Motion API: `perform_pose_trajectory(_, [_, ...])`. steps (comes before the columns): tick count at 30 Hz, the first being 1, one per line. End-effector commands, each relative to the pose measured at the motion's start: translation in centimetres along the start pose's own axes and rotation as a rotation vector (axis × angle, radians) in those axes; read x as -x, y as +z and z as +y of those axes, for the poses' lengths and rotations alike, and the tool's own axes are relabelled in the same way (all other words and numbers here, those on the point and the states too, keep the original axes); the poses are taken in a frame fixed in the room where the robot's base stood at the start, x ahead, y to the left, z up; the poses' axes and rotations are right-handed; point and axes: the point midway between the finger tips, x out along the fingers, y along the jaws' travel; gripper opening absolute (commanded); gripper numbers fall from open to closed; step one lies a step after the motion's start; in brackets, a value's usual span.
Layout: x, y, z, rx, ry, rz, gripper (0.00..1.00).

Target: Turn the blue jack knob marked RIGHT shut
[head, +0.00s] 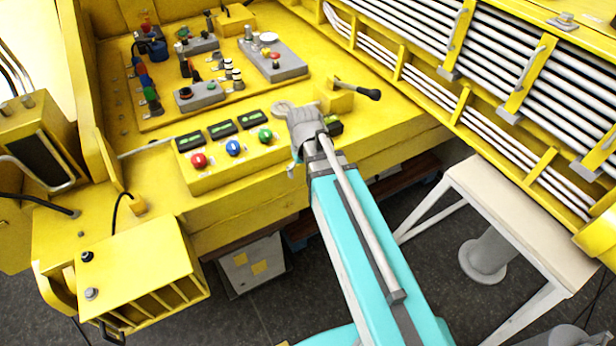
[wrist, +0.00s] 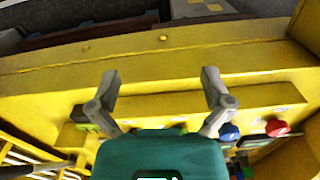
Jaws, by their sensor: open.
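The blue knob (head: 233,148) sits on the front of a yellow control box, between a red knob (head: 198,160) and a green knob (head: 265,136). No RIGHT marking is legible. In the wrist view the blue knob (wrist: 229,132) is beside the right finger, lower in the picture, with the red knob (wrist: 277,128) further right. My gripper (head: 303,130) is at the right end of the box, to the right of the green knob, and hides part of the box there. In the wrist view my gripper (wrist: 160,77) has its fingers wide apart with nothing between them.
Small dark displays (head: 222,129) lie above the knobs. A black-handled lever (head: 368,93) sticks out behind my gripper. A panel of buttons and coloured connectors (head: 205,80) stands further back. The yellow ledge (head: 225,205) in front of the box is clear.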

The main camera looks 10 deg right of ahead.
Motion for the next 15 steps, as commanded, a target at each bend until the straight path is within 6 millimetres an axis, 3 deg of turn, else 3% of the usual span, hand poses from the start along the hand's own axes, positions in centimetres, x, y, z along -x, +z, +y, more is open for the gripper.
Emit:
perform_pose_trajectory(6, [-0.51, 1.30, 0.42, -0.041, 0.000, 0.000, 1.00])
perform_pose_trajectory(15, [-0.52, 1.42, 0.51, -0.049, 0.000, 0.000, 1.00])
